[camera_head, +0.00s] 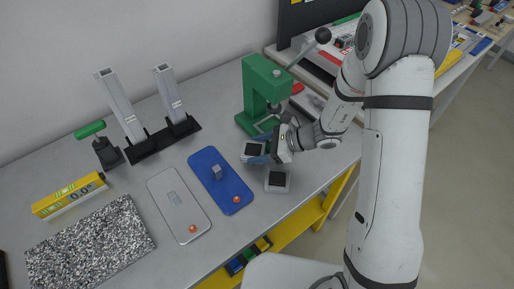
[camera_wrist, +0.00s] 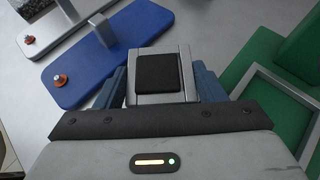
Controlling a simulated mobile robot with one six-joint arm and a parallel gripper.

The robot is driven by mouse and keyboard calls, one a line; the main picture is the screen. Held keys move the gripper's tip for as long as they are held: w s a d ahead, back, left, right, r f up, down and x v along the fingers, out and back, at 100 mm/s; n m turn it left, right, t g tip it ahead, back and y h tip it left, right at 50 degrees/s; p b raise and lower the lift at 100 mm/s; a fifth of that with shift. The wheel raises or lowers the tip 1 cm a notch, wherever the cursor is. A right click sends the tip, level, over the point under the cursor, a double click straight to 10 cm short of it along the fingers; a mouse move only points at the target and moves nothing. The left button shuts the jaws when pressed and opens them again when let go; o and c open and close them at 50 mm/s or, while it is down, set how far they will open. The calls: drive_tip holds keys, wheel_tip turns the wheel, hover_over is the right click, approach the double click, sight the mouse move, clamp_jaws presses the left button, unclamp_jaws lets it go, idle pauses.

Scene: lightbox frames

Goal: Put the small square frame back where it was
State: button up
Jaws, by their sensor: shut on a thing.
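A small square frame (camera_head: 253,149) with a silver rim and a black centre is in my gripper (camera_head: 262,155). In the wrist view the frame (camera_wrist: 160,74) sits between the two blue fingertips of my gripper (camera_wrist: 160,88), which are shut on its sides. The black face points up toward the wrist camera. The frame is over the table, just in front of the green press; how high, I cannot tell. A similar grey square piece with a black centre (camera_head: 277,181) lies on the table nearer the front edge.
The green press (camera_head: 258,88) stands behind my gripper. A blue plate (camera_head: 228,185) and a grey plate (camera_head: 180,206) lie to the left. A black stand with two upright bars (camera_head: 160,141), a yellow level (camera_head: 70,195) and a speckled slab (camera_head: 90,247) are farther left.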

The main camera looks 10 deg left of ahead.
drive_tip(key=o, duration=1.2)
drive_tip(key=shift+c, duration=0.2)
drive_tip(key=shift+r+p, duration=0.3)
drive_tip(key=shift+p, duration=0.15)
drive_tip(key=v, duration=1.2)
drive_tip(key=shift+r, duration=0.25)
drive_tip(key=s+d+r+n+t+h, duration=0.3)
drive_tip(key=s+d+r+n+h, duration=0.9)
drive_tip(key=s+d+n, duration=0.3)
drive_tip(key=shift+d+r+n+t, duration=0.2)
drive_tip(key=shift+r+n+t, duration=0.3)
drive_tip(key=shift+n, duration=0.6)
drive_tip(key=shift+s, duration=0.1)
